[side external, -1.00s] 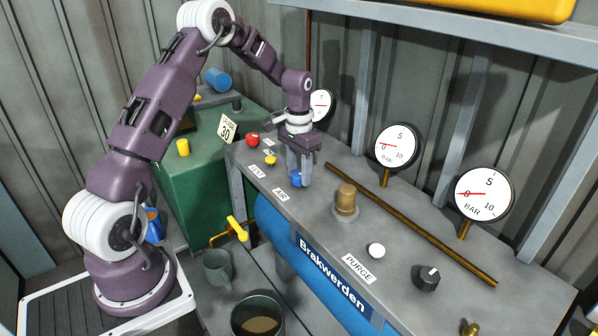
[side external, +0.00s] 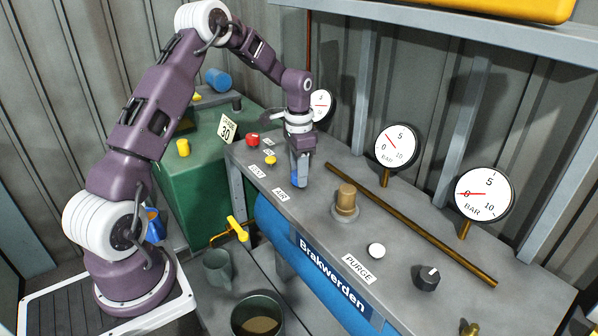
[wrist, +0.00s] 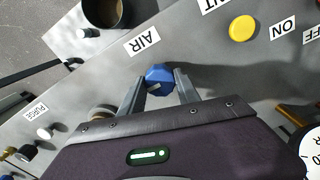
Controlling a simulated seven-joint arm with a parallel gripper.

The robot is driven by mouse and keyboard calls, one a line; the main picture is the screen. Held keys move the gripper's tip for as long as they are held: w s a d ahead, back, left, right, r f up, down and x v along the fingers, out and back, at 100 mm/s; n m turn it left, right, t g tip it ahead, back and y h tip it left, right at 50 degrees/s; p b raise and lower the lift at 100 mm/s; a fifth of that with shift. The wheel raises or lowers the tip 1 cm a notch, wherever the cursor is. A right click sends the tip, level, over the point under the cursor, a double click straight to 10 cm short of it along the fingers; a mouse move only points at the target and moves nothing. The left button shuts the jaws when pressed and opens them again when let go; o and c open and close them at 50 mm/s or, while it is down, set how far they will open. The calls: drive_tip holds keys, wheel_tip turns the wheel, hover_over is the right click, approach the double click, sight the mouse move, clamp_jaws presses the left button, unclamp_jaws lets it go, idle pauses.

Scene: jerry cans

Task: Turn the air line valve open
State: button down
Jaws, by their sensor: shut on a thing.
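The blue air line valve knob (wrist: 159,77) sits on the grey panel beside the AIR label (wrist: 143,41). In the side view the knob (side external: 295,182) is mostly covered by my fingers. My gripper (wrist: 158,84) points down over it, its two fingers shut on the knob from either side. My gripper (side external: 299,180) also shows in the side view. The middle pressure gauge (side external: 397,148) has its needle pointing up and left, between 0 and 5. The right gauge (side external: 484,194) has its needle at 0.
A white PURGE button (side external: 376,251) and a black knob (side external: 426,278) stand further right.

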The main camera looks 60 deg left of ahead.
drive_tip(key=c, duration=0.9)
unclamp_jaws()
wheel_tip(320, 180, up, 7)
drive_tip(key=shift+r, duration=0.1)
